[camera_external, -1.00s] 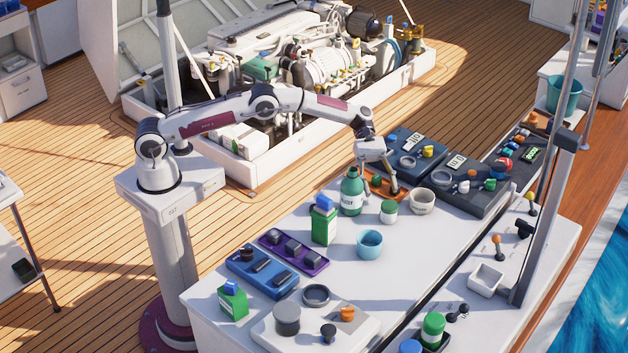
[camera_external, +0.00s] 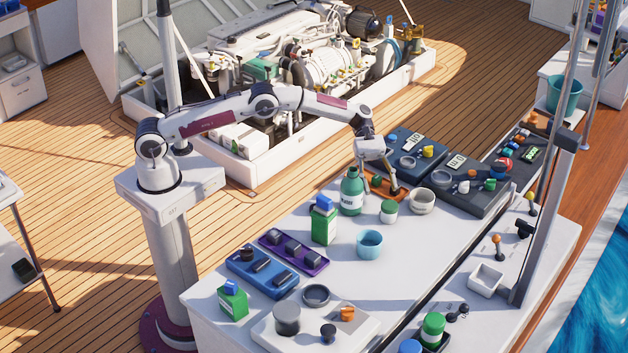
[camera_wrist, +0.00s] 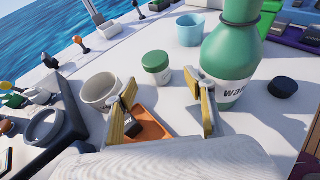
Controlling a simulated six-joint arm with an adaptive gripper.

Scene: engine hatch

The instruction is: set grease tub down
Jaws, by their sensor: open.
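A small white tub with a green lid (camera_external: 389,211), which I take to be the grease tub, stands upright on the white worktop. It also shows in the wrist view (camera_wrist: 156,67), beyond the fingertips and apart from them. My gripper (camera_external: 383,187) is low over the orange tray (camera_external: 400,193), behind the tub in the external view. In the wrist view my gripper (camera_wrist: 162,88) has its two fingers spread wide with nothing held between them. The orange tray (camera_wrist: 152,132) lies between and below the fingers, with a small dark and grey piece in it.
A tall green bottle (camera_external: 351,192) stands close beside one finger. A whitish cup (camera_external: 423,201) stands near the other. A light blue cup (camera_external: 369,243) is in front of the tub. Dark trays (camera_external: 462,181) lie to the right. Worktop right of the blue cup is clear.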

